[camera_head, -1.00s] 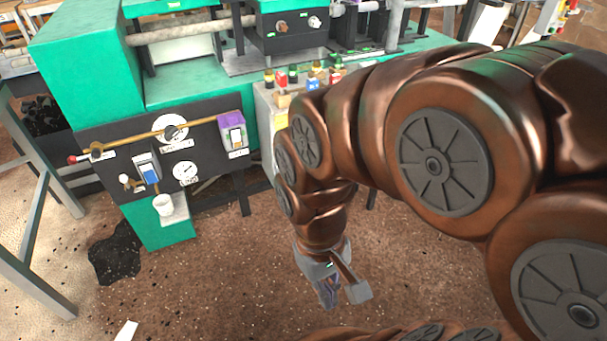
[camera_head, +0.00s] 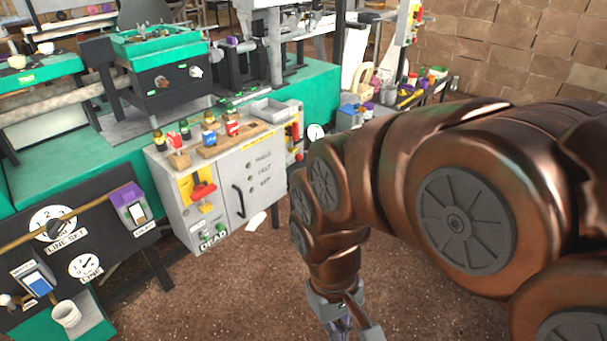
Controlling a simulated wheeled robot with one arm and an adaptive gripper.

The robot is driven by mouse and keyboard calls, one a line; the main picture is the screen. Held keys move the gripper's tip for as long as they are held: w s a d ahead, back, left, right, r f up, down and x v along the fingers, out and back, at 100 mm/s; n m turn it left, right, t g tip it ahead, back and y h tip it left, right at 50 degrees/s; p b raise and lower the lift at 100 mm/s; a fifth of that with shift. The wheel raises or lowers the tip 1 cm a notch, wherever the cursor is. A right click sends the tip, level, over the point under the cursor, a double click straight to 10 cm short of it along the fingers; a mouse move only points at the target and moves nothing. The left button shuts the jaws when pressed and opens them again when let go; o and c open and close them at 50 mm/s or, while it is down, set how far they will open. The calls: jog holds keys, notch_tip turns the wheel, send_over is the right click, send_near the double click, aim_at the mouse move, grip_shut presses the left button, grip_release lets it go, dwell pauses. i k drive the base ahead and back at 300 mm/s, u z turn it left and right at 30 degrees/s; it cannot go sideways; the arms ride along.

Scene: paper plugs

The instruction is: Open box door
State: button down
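A light grey metal box (camera_head: 219,185) stands in the middle left of the head view. Its front has a door (camera_head: 262,195) with a dark curved handle (camera_head: 239,201), and the door looks shut. A red lever switch on a yellow plate (camera_head: 202,196) sits left of the door, above a "DEAD" label. My gripper (camera_head: 345,328) hangs low at the bottom edge, to the right of the box and apart from it. Its fingers point down and are partly cut off, so its opening is unclear.
Several small colored plugs stand on a wooden strip (camera_head: 234,141) on the box top. A black panel (camera_head: 80,245) with dials and switches is at left, with a white cup (camera_head: 66,314) below. Brown floor (camera_head: 230,295) is open before the box. A paper (camera_head: 255,221) lies near its base.

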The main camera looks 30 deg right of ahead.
aim_at(252, 177)
jog(key=z, duration=0.45)
jog(key=i, duration=0.8)
jog(key=u, duration=1.3)
